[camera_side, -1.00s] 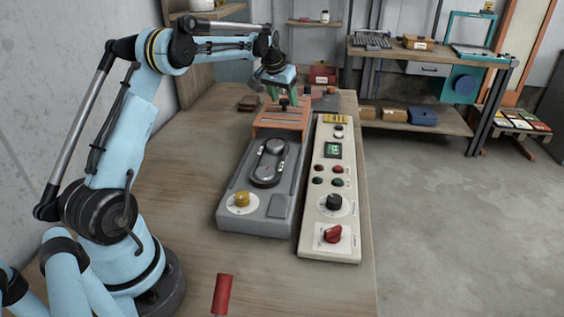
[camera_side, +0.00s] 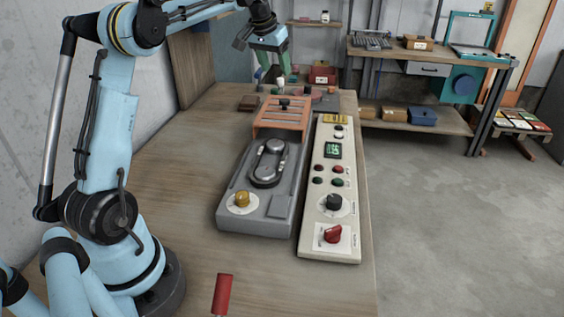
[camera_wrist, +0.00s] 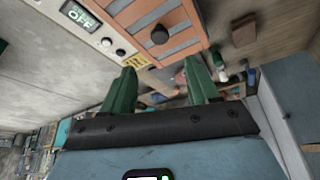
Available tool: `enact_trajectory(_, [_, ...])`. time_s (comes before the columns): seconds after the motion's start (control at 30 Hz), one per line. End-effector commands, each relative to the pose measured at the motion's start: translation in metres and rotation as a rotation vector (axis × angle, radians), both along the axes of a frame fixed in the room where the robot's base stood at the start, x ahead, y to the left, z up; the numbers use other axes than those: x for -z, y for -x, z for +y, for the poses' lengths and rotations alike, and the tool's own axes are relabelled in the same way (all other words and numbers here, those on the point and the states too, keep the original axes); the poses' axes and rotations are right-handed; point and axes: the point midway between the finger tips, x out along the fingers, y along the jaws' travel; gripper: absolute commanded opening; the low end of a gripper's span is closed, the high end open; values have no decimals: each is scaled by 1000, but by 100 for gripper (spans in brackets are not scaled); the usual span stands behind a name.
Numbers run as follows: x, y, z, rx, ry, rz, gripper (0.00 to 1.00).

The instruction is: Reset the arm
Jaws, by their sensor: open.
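My gripper (camera_side: 271,65) is raised in the air above the far end of the bench, behind the orange slatted unit (camera_side: 280,118). Its green fingers are apart with nothing between them, as the wrist view (camera_wrist: 160,85) also shows. The grey machine (camera_side: 250,200) with a yellow knob lies on the bench in front of the orange unit. Beside it on the right is the cream control panel (camera_side: 320,205) with a red knob, a dark knob and a small lit display.
Small bottles and items stand at the bench's far end, partly behind my gripper. A dark brown block (camera_side: 249,102) lies left of the orange unit. The wooden bench (camera_side: 185,185) is clear left of the machine.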

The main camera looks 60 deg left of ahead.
Motion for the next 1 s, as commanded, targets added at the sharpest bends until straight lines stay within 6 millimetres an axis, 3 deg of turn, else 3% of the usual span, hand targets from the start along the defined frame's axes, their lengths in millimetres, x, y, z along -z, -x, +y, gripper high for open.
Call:
enact_trajectory(0.33, [-2,1,-1,1,0,0,60])
enact_trajectory(0.47, [-5,3,-14,16,-4,-6,60])
enact_trajectory(0.77, [-15,34,-107,116,-28,-58,60])
enact_trajectory(1.0, [-1,81,-180,206,-41,-111,60])
